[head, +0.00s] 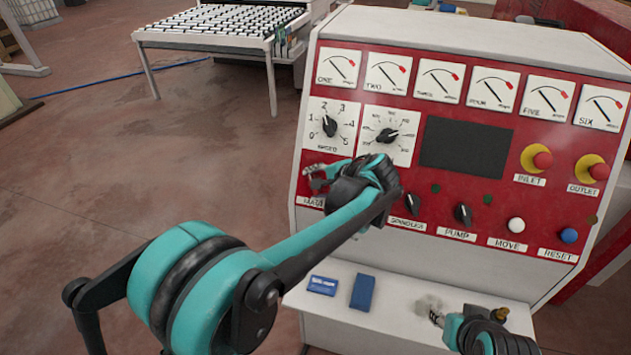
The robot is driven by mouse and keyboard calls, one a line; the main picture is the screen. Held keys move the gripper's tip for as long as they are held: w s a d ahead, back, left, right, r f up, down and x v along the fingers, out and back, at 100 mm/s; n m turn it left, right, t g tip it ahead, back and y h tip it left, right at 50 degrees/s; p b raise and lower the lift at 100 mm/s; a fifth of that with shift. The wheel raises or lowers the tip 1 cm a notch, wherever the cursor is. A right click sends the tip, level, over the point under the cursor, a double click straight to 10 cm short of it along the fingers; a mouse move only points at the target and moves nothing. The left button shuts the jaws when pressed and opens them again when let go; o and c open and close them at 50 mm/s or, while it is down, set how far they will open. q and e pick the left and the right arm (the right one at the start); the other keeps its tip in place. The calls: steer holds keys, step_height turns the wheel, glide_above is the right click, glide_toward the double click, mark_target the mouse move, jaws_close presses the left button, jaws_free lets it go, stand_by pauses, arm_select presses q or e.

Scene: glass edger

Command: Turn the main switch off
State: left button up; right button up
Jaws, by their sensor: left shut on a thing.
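The control panel (470,130) is red with white dials and several knobs. My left gripper (317,178) is at the panel's lower left, just above a partly covered label (311,202) that starts like "MAIN". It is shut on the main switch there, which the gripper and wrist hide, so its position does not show. The spindles knob (412,204) and the pump knob (463,214) are to the right. My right gripper (430,309) is low over the white ledge, away from the knobs; its fingers are too small and blurred to judge.
The white ledge (385,325) under the panel holds a blue box (323,285) and a blue block (362,292). Red inlet (542,160) and outlet (598,171) buttons are at the right. A roller table (215,25) stands behind on open floor.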

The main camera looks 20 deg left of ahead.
stand_by(0.4)
arm_select(q)
steer(key=o, duration=1.2)
steer(key=shift+c, duration=0.2)
steer(key=v, duration=1.2)
steer(key=shift+a, duration=0.15)
